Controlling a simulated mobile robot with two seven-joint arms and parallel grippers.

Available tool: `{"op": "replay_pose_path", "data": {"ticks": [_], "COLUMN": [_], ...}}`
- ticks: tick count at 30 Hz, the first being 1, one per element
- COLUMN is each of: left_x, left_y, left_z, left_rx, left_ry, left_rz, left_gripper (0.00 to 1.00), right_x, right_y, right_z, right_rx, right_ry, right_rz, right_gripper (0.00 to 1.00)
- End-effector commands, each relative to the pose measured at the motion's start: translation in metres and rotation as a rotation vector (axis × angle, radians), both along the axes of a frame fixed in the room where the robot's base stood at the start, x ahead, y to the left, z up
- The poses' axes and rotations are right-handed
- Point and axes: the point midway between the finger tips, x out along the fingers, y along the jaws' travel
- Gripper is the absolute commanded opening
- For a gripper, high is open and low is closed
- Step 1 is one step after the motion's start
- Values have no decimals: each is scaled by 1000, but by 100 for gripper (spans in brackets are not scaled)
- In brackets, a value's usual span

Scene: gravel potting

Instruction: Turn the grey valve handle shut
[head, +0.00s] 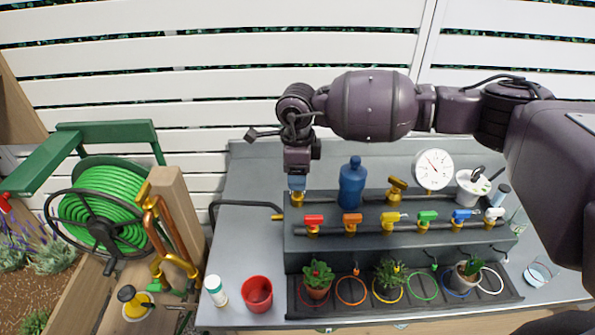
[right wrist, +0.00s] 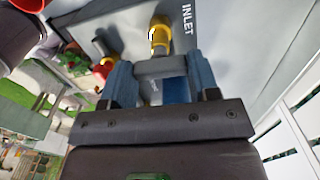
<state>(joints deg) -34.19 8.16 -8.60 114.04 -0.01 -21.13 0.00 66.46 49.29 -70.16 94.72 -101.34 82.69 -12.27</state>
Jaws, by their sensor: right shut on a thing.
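My right gripper (head: 297,188) comes down from above at the left end of the grey valve stand. In the right wrist view its two blue fingers (right wrist: 160,85) are shut on the grey valve handle (right wrist: 161,69), which spans the gap between them. A brass valve fitting (right wrist: 159,36) sits just beyond the handle, beside the "INLET" lettering. In the head view the gripper hides the handle, and the brass fitting (head: 297,201) shows just below the fingertips. My left gripper is not in view.
Red (head: 313,220), orange, yellow, green, blue and white valve handles line the stand's lower step. A blue bottle (head: 352,182) stands close right of the gripper. A pressure gauge (head: 433,168) is farther right. A black hose (head: 245,204) reaches the stand's left end.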

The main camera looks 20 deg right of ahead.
Motion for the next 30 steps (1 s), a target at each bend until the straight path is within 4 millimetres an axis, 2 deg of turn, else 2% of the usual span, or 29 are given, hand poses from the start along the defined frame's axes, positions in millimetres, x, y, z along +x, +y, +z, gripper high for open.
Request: {"op": "replay_pose_path", "data": {"ticks": [8,30], "left_x": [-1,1], "left_y": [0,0], "left_z": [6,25], "left_rx": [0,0], "left_ry": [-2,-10], "left_rz": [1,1], "left_gripper": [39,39], "right_x": [0,0], "right_y": [-1,0], "right_z": [1,1], "right_rx": [-2,-1], "right_ry": [2,0], "right_rz": [-198,-901], "right_gripper": [32,32]}}
